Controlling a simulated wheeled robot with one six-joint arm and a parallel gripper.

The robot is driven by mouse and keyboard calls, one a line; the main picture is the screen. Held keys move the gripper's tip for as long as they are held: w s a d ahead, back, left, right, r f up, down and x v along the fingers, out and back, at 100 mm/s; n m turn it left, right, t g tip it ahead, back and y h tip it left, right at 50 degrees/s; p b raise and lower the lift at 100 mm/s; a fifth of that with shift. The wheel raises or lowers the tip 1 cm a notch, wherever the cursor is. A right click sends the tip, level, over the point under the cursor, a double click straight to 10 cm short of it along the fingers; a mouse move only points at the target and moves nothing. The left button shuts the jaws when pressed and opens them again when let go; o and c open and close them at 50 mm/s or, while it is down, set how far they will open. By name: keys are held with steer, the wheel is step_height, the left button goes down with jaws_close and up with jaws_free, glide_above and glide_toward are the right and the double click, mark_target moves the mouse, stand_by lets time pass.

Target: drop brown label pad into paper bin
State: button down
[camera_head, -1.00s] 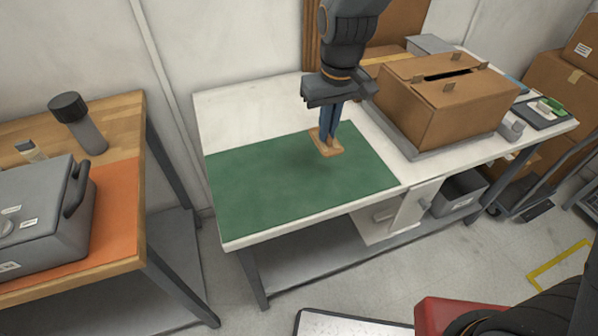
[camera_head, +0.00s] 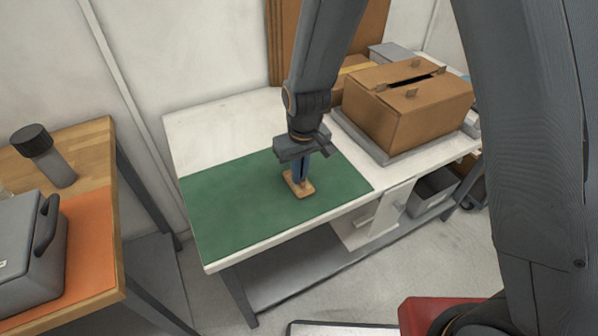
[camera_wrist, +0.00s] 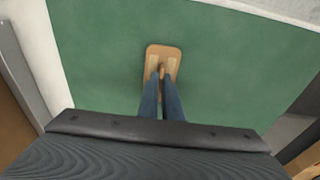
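The brown label pad (camera_head: 298,186) is a small flat tan piece with rounded corners, over the right part of the green mat. It also shows in the wrist view (camera_wrist: 152,54), with two paler strips on its top. My gripper (camera_head: 301,181) points down with its blue fingers close together at the middle of the pad, shut on a small raised part; the fingertips hide some of it. I cannot tell whether the pad touches the mat. No bin is clearly marked as the paper bin; an open grey bin (camera_head: 433,192) stands below the right part of the table.
The white table (camera_head: 215,125) carries the green mat (camera_head: 235,210) and a cardboard box (camera_head: 405,120) with a slotted top on a grey tray. At left, a wooden bench (camera_head: 90,150) holds a grey case (camera_head: 22,245) and a dark-capped bottle (camera_head: 45,155).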

mark_target(302, 180)
steer(key=shift+f, duration=0.15)
steer(key=c, duration=1.9)
jaws_free()
steer(key=shift+c, duration=0.2)
step_height(302, 180, up, 12)
steer(key=s+b, duration=0.1)
steer(key=b, duration=0.1)
steer(key=shift+d, duration=0.35)
